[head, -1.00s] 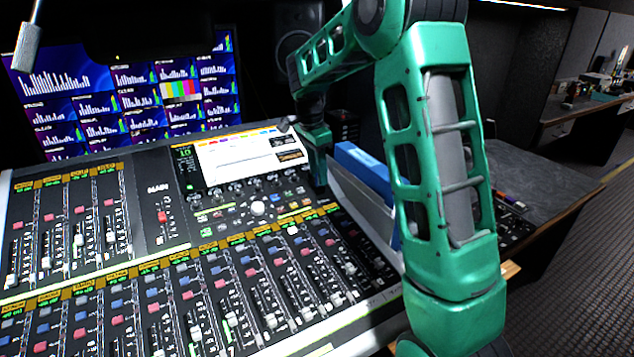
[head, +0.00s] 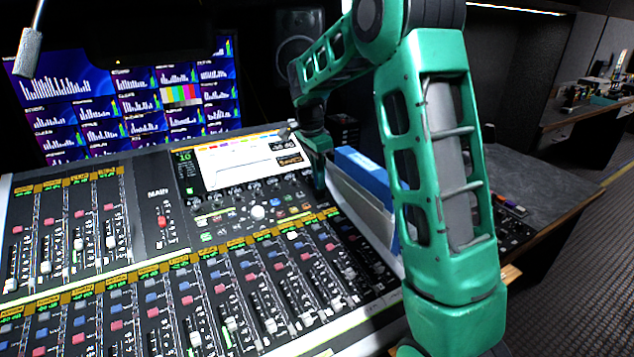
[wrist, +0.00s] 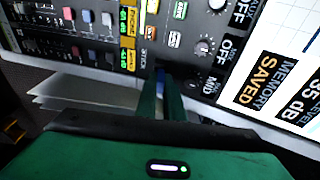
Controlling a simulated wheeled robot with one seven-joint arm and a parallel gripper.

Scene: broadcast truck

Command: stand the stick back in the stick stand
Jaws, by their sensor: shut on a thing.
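My gripper (head: 318,187) is at the right end of the mixing console, just left of the blue-and-white folders, low over the panel and partly hidden by its own wrist. In the wrist view my two green fingers (wrist: 160,98) point at the console face and are closed together. A small blue bit of the stick (wrist: 160,74) shows between their tips; the rest of it is hidden. I cannot make out the stick stand in either view.
The mixing console (head: 158,195) with its faders and lit screen (head: 245,160) fills the left and middle. Blue and white folders (head: 362,172) stand upright at its right end. Farther right is a grey desktop (head: 530,180). Monitors (head: 120,100) stand behind.

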